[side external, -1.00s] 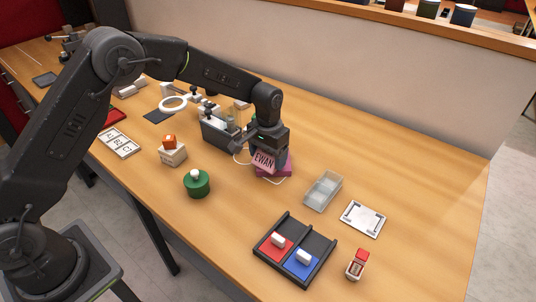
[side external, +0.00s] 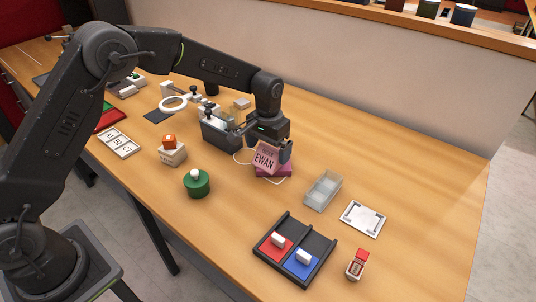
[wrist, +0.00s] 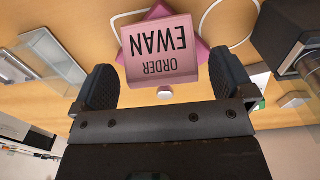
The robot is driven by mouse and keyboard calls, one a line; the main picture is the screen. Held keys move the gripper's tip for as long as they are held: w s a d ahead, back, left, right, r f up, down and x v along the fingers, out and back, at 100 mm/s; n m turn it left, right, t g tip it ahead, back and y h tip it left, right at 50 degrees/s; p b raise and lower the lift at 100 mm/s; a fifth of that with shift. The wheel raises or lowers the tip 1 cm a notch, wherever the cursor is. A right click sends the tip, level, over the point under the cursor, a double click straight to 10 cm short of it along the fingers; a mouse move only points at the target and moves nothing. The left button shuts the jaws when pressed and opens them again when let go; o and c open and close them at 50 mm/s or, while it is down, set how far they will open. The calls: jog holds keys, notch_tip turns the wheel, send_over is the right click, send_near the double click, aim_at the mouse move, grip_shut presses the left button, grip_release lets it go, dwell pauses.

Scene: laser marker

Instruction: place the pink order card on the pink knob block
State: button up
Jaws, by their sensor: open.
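The pink order card (side external: 265,158), lettered "ORDER EWAN", rests tilted on the pink knob block (side external: 274,173). In the wrist view the card (wrist: 158,50) covers most of the darker pink block (wrist: 203,51). My gripper (side external: 270,147) is just behind and above the card. Its fingers are spread wide with nothing between the tips (wrist: 163,84), and they look clear of the card. The contact between card and block is mostly hidden.
A green round block (side external: 197,184) and a divided black tray (side external: 275,262) are nearer the front.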

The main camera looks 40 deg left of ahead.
aim_at(268, 151)
notch_tip(268, 151, up, 9)
jog(key=s+a+r+t, duration=0.3)
jog(key=s+a+r, duration=0.1)
jog(key=s+r, duration=0.85)
jog(key=s+a+f+t, duration=0.1)
jog(key=s, duration=0.8)
jog(key=s+a+f+t, duration=0.1)
jog(key=s+f, duration=0.1)
jog(key=s, duration=0.7)
jog(key=shift+s+a+f+t, duration=0.15)
jog(key=shift+s+a+t, duration=0.15)
jog(key=shift+s+a, duration=0.05)
